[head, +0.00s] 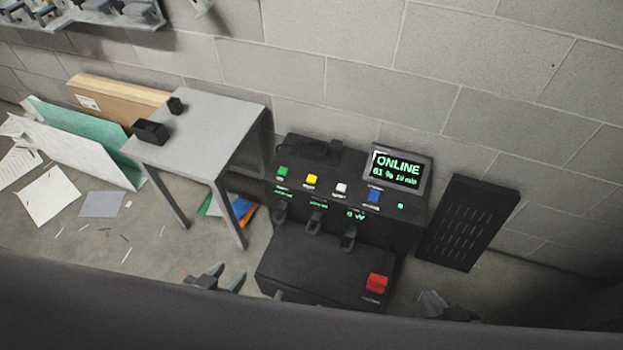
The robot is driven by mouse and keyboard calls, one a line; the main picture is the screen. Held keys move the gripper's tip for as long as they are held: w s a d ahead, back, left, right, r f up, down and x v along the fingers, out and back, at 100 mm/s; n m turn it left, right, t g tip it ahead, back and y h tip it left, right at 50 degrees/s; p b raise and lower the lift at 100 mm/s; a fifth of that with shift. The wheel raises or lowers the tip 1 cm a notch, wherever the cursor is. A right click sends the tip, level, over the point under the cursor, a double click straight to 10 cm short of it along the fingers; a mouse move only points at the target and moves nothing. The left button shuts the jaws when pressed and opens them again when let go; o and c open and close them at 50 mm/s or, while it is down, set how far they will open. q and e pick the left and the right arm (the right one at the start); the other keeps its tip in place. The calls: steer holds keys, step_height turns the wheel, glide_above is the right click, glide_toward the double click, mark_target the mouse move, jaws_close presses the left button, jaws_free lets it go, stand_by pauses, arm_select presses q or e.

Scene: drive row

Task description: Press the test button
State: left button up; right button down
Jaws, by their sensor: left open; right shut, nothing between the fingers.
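A black console (330,262) stands on the floor against the block wall. Its upper panel carries a green button (283,171), a yellow button (312,180), a white button (341,188) and a blue button (375,195). A red button (376,283) sits on the lower front deck. The labels are too small to read, so I cannot tell which is the test button. A screen (397,168) reads ONLINE. My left gripper (226,274) is open, in front of the console's left side. My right gripper (433,299) is shut and empty, right of the red button. Neither visibly touches a button.
Several dark levers or sockets (314,224) line the console front. A grey table (205,120) with small black objects stands at left. A black slotted panel (468,222) leans on the wall at right. Papers and boards (75,148) lie at far left.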

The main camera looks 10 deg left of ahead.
arm_select(q)
jaws_close()
stand_by(1.6)
